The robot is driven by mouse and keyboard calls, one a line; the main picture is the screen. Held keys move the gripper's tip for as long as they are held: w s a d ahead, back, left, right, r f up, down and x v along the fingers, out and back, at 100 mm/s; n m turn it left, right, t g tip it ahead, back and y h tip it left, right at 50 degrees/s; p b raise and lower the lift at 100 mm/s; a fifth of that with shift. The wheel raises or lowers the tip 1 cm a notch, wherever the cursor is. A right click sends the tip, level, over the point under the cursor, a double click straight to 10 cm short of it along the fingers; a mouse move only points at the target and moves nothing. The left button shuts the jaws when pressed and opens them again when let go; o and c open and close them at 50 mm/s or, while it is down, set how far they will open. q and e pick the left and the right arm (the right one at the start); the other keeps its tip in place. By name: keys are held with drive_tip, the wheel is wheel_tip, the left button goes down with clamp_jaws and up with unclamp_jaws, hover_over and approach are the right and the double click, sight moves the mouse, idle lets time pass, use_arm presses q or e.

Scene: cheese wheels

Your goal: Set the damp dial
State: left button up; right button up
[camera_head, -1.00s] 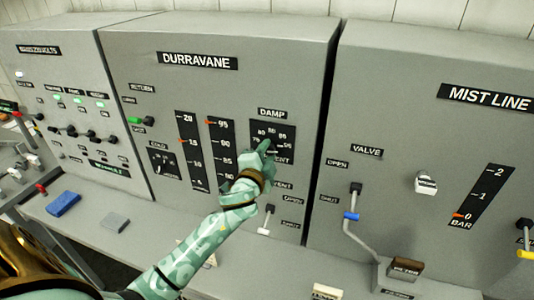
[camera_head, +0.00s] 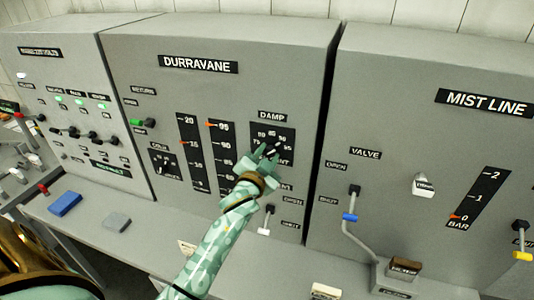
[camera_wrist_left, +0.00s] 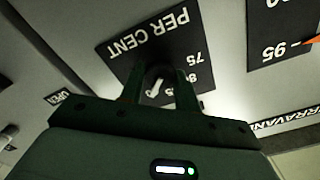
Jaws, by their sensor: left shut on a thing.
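The damp dial (camera_head: 285,134) is a black square plate with white numbers under the DAMP label (camera_head: 272,116) on the grey DURRAVANE cabinet. My left gripper (camera_head: 268,152) is at the dial, its fingers on either side of the small dark knob and shut on it. In the left wrist view, the knob (camera_wrist_left: 158,73) sits between the two fingers with a white pointer, and the plate (camera_wrist_left: 128,47) reads PER CENT upside down. The fingers hide part of the scale, so the exact setting cannot be read. My right gripper is not in view.
Two vertical gauges (camera_head: 190,150) with orange pointers stand left of the dial. A white-tipped lever (camera_head: 264,231) is below it. The MIST LINE cabinet (camera_head: 400,120) is to the right.

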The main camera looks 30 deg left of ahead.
use_arm(q)
drive_tip(key=shift+n, duration=0.6)
drive_tip(key=o, duration=1)
drive_tip(key=shift+c, duration=0.2)
drive_tip(key=b+v, duration=0.2)
drive_tip(key=v, duration=1.4)
drive_tip(key=shift+s, duration=0.2)
drive_tip(key=shift+f, duration=0.2)
